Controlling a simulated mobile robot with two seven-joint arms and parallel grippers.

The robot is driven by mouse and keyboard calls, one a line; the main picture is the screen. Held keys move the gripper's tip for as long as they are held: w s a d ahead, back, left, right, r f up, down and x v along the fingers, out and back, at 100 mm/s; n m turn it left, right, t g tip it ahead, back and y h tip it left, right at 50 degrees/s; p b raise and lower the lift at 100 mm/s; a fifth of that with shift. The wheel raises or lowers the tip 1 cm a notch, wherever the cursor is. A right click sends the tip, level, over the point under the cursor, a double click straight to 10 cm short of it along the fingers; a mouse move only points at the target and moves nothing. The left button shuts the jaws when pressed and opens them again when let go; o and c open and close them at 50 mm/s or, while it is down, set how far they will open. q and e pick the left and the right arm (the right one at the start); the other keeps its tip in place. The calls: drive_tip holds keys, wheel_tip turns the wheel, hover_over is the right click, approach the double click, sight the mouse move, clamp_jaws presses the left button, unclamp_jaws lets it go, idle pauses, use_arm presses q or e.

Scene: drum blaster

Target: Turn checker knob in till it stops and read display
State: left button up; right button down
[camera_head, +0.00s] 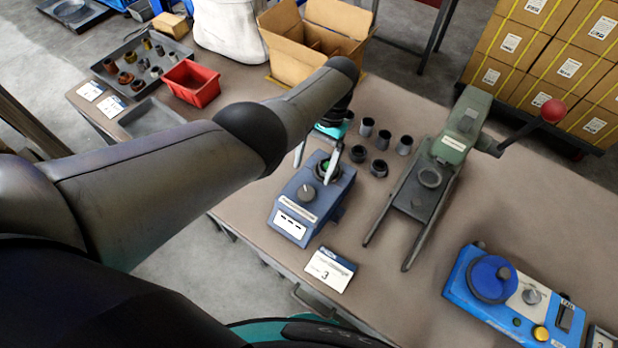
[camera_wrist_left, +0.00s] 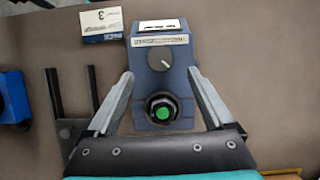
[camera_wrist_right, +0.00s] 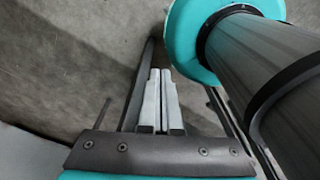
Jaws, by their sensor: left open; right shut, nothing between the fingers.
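The blue-grey checker (camera_head: 283,217) stands on the table in the middle of the head view. Its grey round knob (camera_head: 306,192) carries a pale line; the knob also shows in the left wrist view (camera_wrist_left: 160,58). The white display (camera_head: 290,224) shows dark dashes. A dark ring around a green centre (camera_wrist_left: 162,110) sits on the checker behind the knob. My left gripper (camera_wrist_left: 160,73) is open, with its fingers on either side of the checker and nothing held. My right gripper (camera_wrist_right: 160,72) is shut and empty over grey floor, outside the head view.
Several dark cups (camera_head: 379,168) stand right of the checker. Beyond them is a green press (camera_head: 465,120) with a red-balled lever. A numbered card (camera_head: 330,270) lies in front. A blue device (camera_head: 480,300) stands at lower right. A red bin (camera_head: 190,85) and cardboard box (camera_head: 300,55) stand behind.

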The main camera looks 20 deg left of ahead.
use_arm(q)
drive_tip(key=v, duration=0.8)
drive_tip(key=t+h+p, duration=0.1)
drive_tip(key=t+p, duration=0.3)
drive_tip(key=p, duration=0.2)
hover_over(306, 192)
wheel_tip(306, 192, down, 14)
drive_tip(key=b, duration=0.3)
drive_tip(key=shift+r, duration=0.1)
idle(0.4)
drive_tip(key=c, duration=1.4)
drive_tip(key=shift+o, duration=0.2)
